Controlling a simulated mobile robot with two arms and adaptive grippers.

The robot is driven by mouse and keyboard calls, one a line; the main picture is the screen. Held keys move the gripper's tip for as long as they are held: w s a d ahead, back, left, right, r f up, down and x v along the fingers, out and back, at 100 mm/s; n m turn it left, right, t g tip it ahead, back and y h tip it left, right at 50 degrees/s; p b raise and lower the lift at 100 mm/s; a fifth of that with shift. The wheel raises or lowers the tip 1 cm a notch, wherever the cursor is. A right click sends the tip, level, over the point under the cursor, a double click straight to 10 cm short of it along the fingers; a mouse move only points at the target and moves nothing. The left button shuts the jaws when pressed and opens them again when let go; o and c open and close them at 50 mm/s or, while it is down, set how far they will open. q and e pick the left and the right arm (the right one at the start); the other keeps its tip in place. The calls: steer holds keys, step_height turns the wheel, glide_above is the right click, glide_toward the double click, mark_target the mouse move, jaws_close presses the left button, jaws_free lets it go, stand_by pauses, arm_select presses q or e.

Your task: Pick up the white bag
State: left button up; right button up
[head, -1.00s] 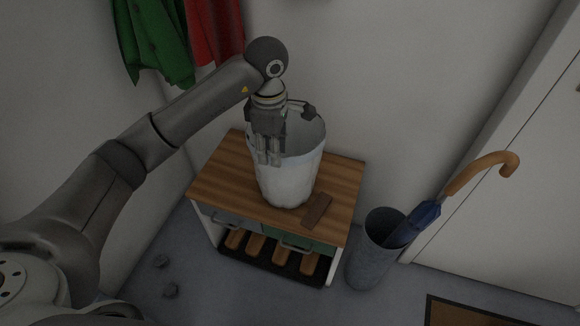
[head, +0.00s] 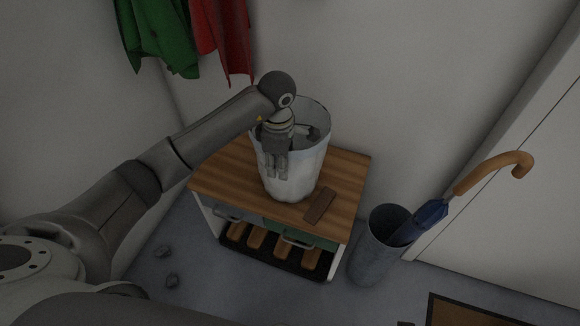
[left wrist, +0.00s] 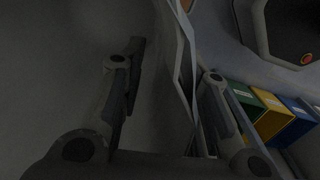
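The white bag (head: 302,172) stands upright and open-topped on the wooden top of a low bench. My left gripper (head: 293,150) is at its near rim, pointing down. One part of the gripper shows in front of the bag's near side and another inside its mouth. In the left wrist view the left gripper (left wrist: 168,95) has its fingers spread, with the bag's thin wall (left wrist: 183,65) running between them, close to the right finger. A clear gap shows on the left side. My right gripper is not in view.
A grey bin (head: 375,258) with an umbrella (head: 432,215) stands to the right. Green (head: 158,38) and red (head: 222,38) garments hang behind. A door is at the right.

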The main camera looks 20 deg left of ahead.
arm_select(q)
steer(key=shift+f, duration=0.45)
jaws_close()
steer(key=shift+r, duration=0.1)
